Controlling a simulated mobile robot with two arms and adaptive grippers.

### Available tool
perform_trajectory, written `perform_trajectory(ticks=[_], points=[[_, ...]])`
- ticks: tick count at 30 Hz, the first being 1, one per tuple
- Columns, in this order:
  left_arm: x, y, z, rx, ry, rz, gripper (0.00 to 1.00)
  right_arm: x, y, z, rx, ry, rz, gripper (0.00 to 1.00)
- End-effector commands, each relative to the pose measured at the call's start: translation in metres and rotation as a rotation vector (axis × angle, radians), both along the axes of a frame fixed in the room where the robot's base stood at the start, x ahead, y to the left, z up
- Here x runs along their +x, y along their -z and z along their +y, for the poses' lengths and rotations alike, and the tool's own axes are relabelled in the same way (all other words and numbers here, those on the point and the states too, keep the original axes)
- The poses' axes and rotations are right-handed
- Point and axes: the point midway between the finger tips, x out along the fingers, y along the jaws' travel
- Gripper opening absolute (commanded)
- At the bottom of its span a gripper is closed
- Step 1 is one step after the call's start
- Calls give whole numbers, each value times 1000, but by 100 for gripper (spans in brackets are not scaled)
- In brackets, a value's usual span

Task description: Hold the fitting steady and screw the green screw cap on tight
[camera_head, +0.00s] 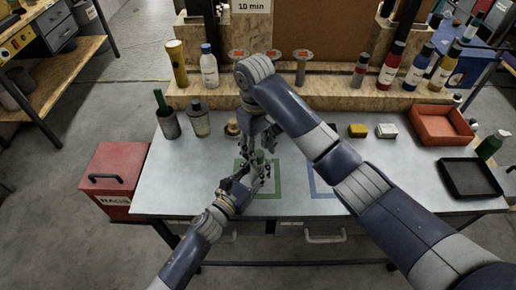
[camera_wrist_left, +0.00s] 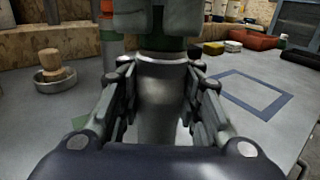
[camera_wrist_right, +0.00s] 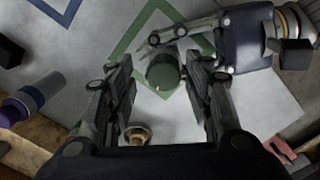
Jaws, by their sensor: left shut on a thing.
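My left gripper (camera_head: 253,182) is shut on the fitting, a grey metal cylinder (camera_wrist_left: 162,95) that stands upright between its fingers in the left wrist view. The green screw cap (camera_wrist_right: 163,73) is at the fitting's top end; its round top shows in the right wrist view, and a green band shows in the left wrist view (camera_wrist_left: 160,46). Whether the cap is level cannot be told. My right gripper (camera_wrist_right: 160,72) is open above the fitting, its fingers on either side of the cap with a visible gap. It partly hides the cap in the head view.
Green (camera_head: 278,187) and blue (camera_head: 315,193) outlined squares mark the grey table. A small dish with a wooden piece (camera_wrist_left: 54,68) stands behind the grippers. Cups and bottles line the back left. A red tray (camera_head: 440,128) and black tray (camera_head: 470,180) sit right.

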Motion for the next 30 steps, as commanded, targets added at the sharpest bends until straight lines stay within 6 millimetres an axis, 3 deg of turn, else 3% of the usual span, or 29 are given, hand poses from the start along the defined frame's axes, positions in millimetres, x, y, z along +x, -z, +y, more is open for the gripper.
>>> perform_trajectory(ticks=[8,13,30], points=[[0,1,0,1,-1,3,0,-1,0,1,2,-6,2,51],[0,1,0,1,-1,3,0,1,-11,1,3,-7,-3,51],[0,1,0,1,-2,3,0,4,-104,5,0,-4,-3,51]])
